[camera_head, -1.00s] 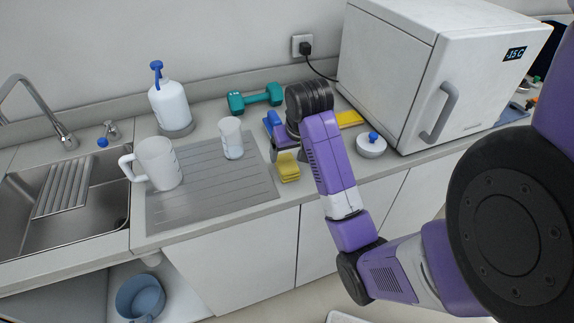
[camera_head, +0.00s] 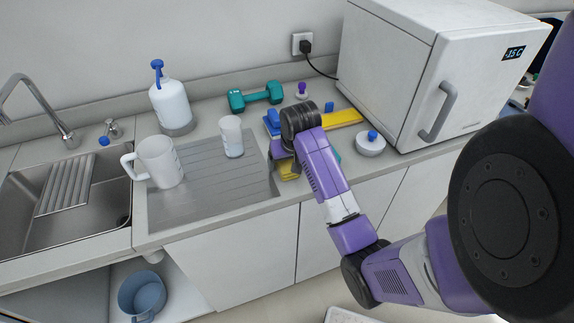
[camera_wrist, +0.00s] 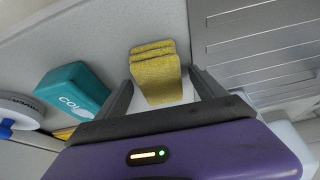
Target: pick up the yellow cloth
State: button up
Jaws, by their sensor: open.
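The yellow cloth (camera_wrist: 155,72) is a folded, layered stack on the counter. In the wrist view it lies between the two open fingers of my gripper (camera_wrist: 162,92), with no clear grip on it. In the head view the yellow cloth (camera_head: 289,170) shows only in part, beside the right edge of the drainboard, mostly hidden by my arm. My gripper (camera_head: 281,152) is over it there, its fingertips largely hidden behind the wrist.
A teal box (camera_wrist: 74,92) stands close beside the cloth. The metal drainboard (camera_head: 215,190) holds a beaker (camera_head: 231,137) and a white jug (camera_head: 158,162). A lidded white dish (camera_head: 370,144) and teal dumbbell (camera_head: 256,96) are nearby. A white cabinet (camera_head: 400,70) stands right.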

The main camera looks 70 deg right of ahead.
jog(key=shift+f, duration=0.2)
jog(key=shift+c, duration=0.2)
jog(key=c, duration=1.4)
jog(key=shift+r, duration=0.15)
